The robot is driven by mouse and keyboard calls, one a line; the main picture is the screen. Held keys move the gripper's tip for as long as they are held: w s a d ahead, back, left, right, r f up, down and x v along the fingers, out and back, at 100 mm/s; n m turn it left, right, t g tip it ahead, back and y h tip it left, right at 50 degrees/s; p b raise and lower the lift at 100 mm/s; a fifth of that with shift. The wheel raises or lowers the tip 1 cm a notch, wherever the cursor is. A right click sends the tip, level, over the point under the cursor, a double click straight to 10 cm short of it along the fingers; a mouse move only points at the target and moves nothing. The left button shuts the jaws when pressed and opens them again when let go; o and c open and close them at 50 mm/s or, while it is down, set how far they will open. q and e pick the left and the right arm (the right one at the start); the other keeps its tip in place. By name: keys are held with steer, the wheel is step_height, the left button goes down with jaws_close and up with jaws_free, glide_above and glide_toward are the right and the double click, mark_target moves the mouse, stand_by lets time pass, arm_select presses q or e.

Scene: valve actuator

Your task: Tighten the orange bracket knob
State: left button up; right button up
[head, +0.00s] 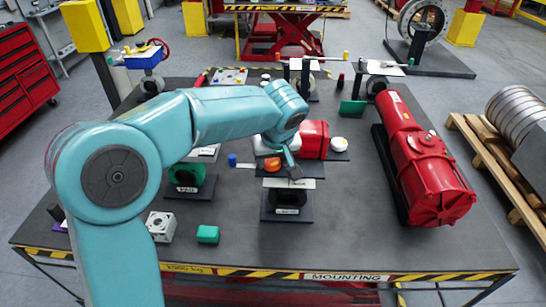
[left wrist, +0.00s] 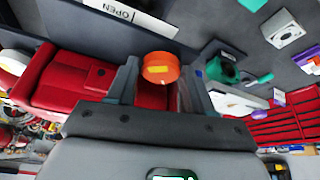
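The orange knob (head: 272,165) sits near the middle of the table, next to a small red actuator (head: 313,140). In the left wrist view the orange knob (left wrist: 160,68) is round with a yellow mark, and the red actuator (left wrist: 75,82) lies to its left. My left gripper (head: 292,167) is close to the knob and partly blends with the parts behind it. In the left wrist view my left gripper (left wrist: 160,82) is open, with one finger on each side of the knob and visible gaps. The bracket under the knob is mostly hidden. My right gripper is not in view.
A black stand with a white-topped plate (head: 290,184) is just in front of the knob. A large red actuator (head: 425,165) lies at the right. A green valve (head: 187,178), a grey block (head: 161,226) and a green block (head: 208,234) are at the left. The front right table area is clear.

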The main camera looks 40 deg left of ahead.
arm_select(q)
steer(key=c, duration=0.5)
steer(key=shift+a+m+h+b, duration=0.1)
steer(key=shift+m+h+b, duration=0.2)
steer(key=shift+m+b, duration=0.35)
steer(key=shift+m+t, duration=0.4)
steer(key=shift+m, duration=0.35)
steer(key=shift+s+a+m+h+b, duration=0.15)
steer(key=shift+m+h+b, duration=0.4)
steer(key=shift+m, duration=0.55)
steer(key=shift+r+m+t+h, duration=0.1)
steer(key=shift+m+t+h, duration=0.3)
steer(key=shift+m, duration=0.7)
